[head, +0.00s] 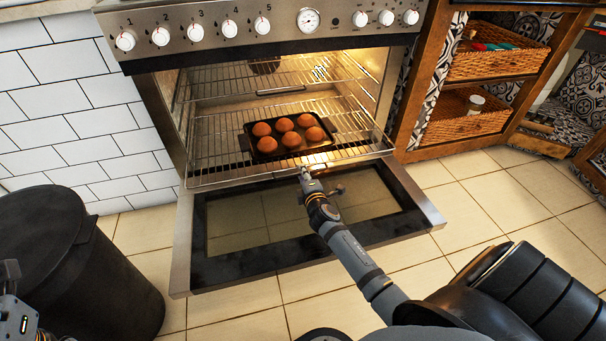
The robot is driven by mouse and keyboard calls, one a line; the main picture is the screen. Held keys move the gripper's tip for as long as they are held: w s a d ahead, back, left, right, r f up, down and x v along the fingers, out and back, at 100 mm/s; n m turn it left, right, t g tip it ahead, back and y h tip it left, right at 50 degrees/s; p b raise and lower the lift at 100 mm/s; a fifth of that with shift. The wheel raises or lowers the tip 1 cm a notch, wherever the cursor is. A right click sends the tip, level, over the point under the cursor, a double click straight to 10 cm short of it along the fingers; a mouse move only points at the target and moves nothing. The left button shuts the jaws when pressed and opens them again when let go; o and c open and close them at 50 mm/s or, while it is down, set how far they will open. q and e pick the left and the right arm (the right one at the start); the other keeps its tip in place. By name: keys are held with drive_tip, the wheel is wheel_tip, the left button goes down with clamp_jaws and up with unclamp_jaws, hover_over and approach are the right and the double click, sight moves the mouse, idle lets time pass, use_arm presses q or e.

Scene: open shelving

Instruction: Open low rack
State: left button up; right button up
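The oven's low rack (216,165) is a wire shelf that stands partly out over the open door. A dark tray (247,142) with several round brown buns sits on it. My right gripper (305,172) is at the front edge of the low rack, near its middle. It is too small to tell whether its fingers are shut on the front wire. The upper rack (220,86) is inside the oven, with a dark round item on it. My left gripper (10,290) is only partly in view at the lower left edge, away from the oven.
The oven door (232,262) is folded down flat below the racks. A black bin (70,260) stands at the left. Wooden shelving with wicker baskets (462,118) stands at the right. The tiled floor (490,200) at the right is clear.

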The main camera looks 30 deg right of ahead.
drive_tip(key=shift+r, duration=0.1)
drive_tip(key=v, duration=1.2)
